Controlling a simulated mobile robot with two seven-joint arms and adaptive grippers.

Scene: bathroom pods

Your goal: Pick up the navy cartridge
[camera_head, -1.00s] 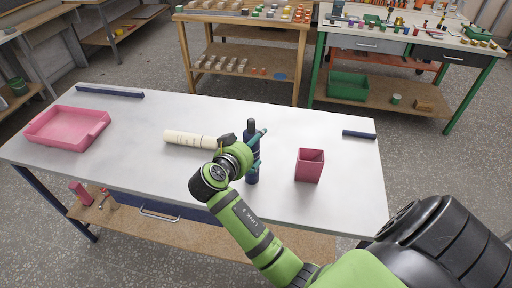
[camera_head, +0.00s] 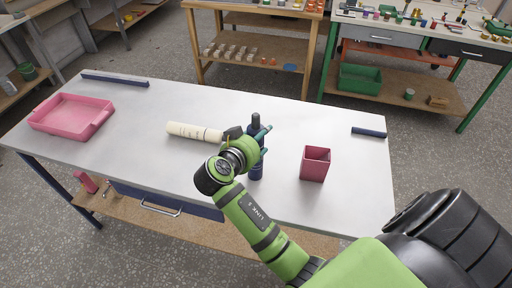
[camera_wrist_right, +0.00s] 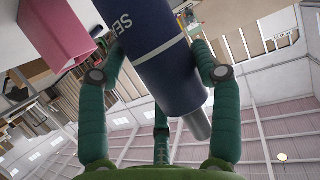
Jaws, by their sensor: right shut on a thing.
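The navy cartridge (camera_head: 256,168) stands roughly upright over the middle of the white table. My right gripper (camera_head: 262,142) has its teal fingers shut around its body. In the right wrist view the cartridge (camera_wrist_right: 160,50) shows as a thick navy cylinder with white lettering, a pale ring and a grey nozzle, between the fingers of the gripper (camera_wrist_right: 158,68). Whether its lower end touches the table cannot be told. My left gripper is not in view.
A cream cartridge (camera_head: 190,131) lies just left of my gripper. A dark pink open box (camera_head: 315,164) stands to the right. A pink tray (camera_head: 72,117) is at the far left. Navy bars (camera_head: 115,81) (camera_head: 369,132) lie near the back and right edges of the table (camera_head: 230,105).

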